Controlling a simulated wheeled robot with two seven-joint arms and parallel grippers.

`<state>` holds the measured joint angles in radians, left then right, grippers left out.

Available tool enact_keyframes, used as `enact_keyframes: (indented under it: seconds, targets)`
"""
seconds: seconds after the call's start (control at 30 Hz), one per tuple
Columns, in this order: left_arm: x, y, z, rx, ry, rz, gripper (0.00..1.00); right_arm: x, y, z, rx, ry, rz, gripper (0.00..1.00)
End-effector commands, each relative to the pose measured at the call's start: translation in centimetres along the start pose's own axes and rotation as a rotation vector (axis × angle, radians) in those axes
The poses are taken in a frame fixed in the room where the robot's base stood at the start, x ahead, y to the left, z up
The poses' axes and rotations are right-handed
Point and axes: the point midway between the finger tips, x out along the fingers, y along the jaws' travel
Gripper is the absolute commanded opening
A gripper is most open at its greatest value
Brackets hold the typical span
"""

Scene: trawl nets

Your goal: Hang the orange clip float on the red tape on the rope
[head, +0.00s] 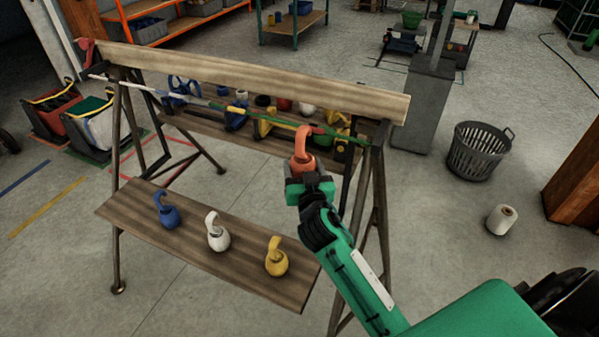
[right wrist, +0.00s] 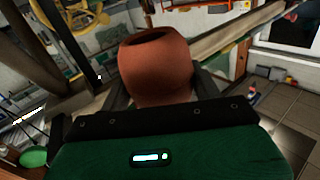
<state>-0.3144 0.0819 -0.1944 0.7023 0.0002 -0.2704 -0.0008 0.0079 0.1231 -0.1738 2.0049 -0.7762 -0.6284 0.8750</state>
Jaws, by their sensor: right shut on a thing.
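The orange clip float (head: 303,148) is held upright in my right gripper (head: 305,177), its hook pointing up at the right part of the rope. My right gripper is shut on the float's lower body. In the right wrist view the float (right wrist: 157,70) fills the middle between the fingers. The rope (head: 215,104) runs across the stand below the upper plank, with coloured bands along it. The hook overlaps the rope in the head view; I cannot tell whether they touch. I cannot make out the red tape clearly; the float may cover it. My left gripper is not in view.
Blue (head: 166,211), white (head: 217,232) and yellow (head: 276,257) floats stand on the lower plank (head: 130,208). The upper plank (head: 240,77) spans the stand above the rope. Several coloured items sit on a shelf behind. A grey basket (head: 478,152) stands right.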

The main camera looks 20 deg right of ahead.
Motion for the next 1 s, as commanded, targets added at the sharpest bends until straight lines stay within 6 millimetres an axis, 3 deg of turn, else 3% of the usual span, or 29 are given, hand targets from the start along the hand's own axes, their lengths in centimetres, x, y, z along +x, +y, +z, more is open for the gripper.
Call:
enact_keyframes:
  seconds: [0.37,0.9,1.0]
  targets:
    - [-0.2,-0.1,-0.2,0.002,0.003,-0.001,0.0,2.6,1.8,-0.2,-0.001,0.001,0.0,0.4]
    - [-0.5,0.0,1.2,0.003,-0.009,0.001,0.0,6.2,4.2,-0.3,-0.003,-0.001,0.0,0.4]
    - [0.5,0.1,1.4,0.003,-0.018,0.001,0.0,6.0,4.1,0.8,0.001,-0.002,0.0,0.4]
